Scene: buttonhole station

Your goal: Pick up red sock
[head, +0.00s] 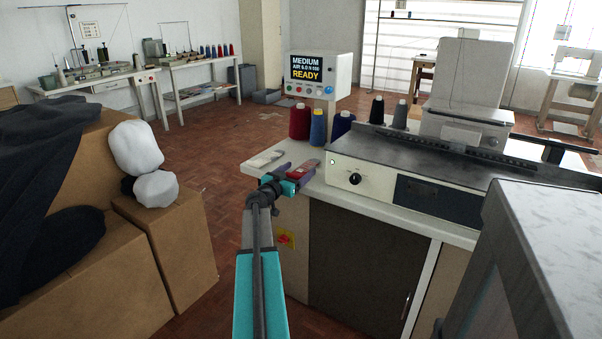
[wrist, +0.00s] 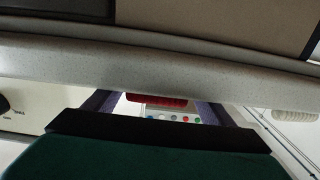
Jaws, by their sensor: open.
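A small dark red thing (head: 302,171) lies on the front left of the white worktop, just beyond my gripper; I cannot tell clearly that it is a sock. In the wrist view, a red strip (wrist: 157,101) shows between my two fingers, just past the worktop edge. My gripper (head: 288,183) is open at the worktop's front edge, with nothing seen held in it. In the wrist view, the dark fingers of my gripper (wrist: 154,106) stand apart on either side of the red strip.
The worktop (head: 262,170) carries a red thread spool (head: 299,121), a blue spool (head: 318,127), a control box (head: 318,75) reading READY and a large machine (head: 410,165) at right. Cardboard boxes (head: 80,275) with dark cloth stand at left. Floor between is clear.

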